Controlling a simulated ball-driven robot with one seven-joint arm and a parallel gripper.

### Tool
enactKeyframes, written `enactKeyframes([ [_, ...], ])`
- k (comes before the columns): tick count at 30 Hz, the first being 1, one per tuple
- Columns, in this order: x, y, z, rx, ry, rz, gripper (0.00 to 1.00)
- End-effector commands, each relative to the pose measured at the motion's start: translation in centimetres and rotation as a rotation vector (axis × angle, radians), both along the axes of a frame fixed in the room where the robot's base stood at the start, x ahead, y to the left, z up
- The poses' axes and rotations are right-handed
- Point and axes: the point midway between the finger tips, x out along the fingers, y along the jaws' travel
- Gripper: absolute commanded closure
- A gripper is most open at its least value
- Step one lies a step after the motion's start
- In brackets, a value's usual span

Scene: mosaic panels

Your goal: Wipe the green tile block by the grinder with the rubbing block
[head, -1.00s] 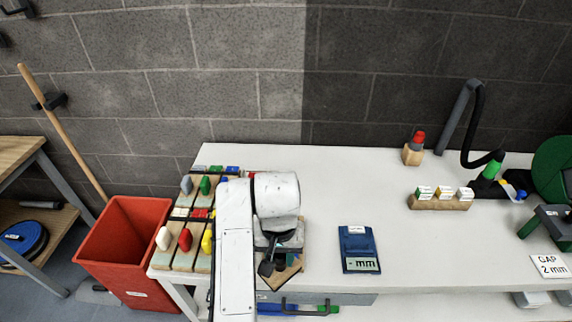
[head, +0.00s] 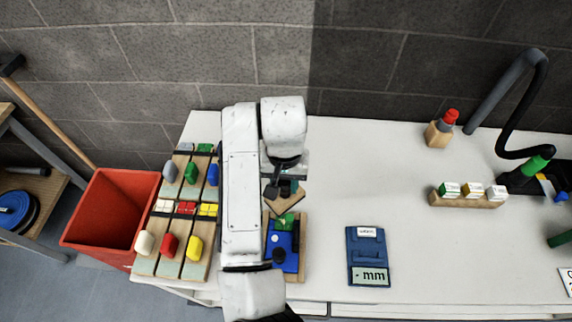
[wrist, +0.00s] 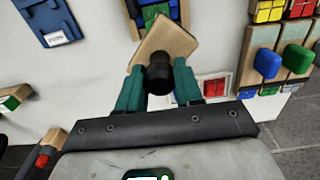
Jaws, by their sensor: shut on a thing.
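My gripper (wrist: 158,80) has teal fingers shut on the black knob of the rubbing block (wrist: 172,38), a flat wooden plate. In the head view the rubbing block (head: 284,204) hangs under my gripper (head: 284,186), partly hidden, above the bench. The green tile block (head: 449,190) sits at the left end of a wooden stand, well right of my gripper. A green-and-white block at the left edge of the wrist view (wrist: 12,103) looks like the same one.

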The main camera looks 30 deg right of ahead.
Motion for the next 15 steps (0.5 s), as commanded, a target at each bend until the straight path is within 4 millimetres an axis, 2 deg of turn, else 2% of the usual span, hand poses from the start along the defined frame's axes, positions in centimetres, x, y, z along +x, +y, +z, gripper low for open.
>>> enactKeyframes([
  [8, 0.0, 0.0, -1.5, 0.0, 0.0, 0.0, 0.93],
  [15, 0.0, 0.1, -3.9, 0.001, 0.0, 0.0, 0.93],
])
